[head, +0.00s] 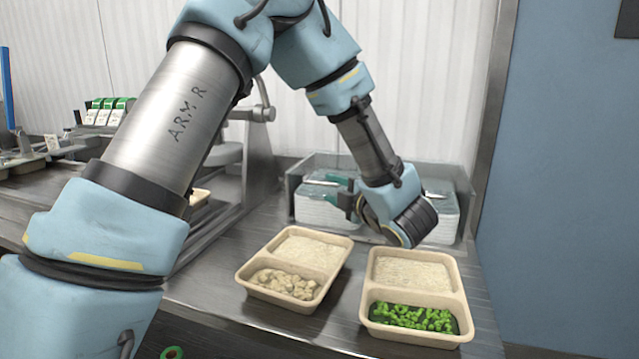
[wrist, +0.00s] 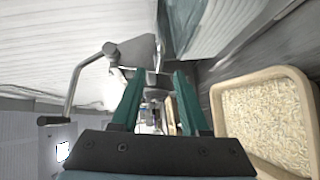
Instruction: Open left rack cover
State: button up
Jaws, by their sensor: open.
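The metal-walled rack (head: 298,185) stands at the back of the counter. It holds a left white stack (head: 322,212) and a right white stack (head: 437,228), each with clear, teal-tinted material on top. I cannot tell whether this material is the cover, or where the left cover's edge lies. My gripper (head: 342,190) is in front of the rack, pointing left near the left stack; contact cannot be told. In the wrist view my gripper (wrist: 155,88) has its teal fingers apart, with nothing clearly held between them. My wrist hides the middle of the rack.
Two beige two-part trays are in front: one with rice and pale chunks (head: 285,285), one with rice and green vegetables (head: 412,318). A rice tray (wrist: 265,120) is close right in the wrist view. A metal machine (head: 258,150) stands left; a blue wall (head: 560,180) bounds the right.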

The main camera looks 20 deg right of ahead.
aim_at(317, 183)
jog(key=w+p, duration=0.1)
jog(key=w, duration=0.2)
jog(key=w+f+p, duration=0.1)
jog(key=w, duration=0.2)
jog(key=w+a+p, duration=0.1)
jog(key=w, duration=0.3)
jog(key=shift+f, duration=0.15)
jog(key=shift+c, duration=0.3)
jog(key=shift+f, duration=0.1)
grip_shut()
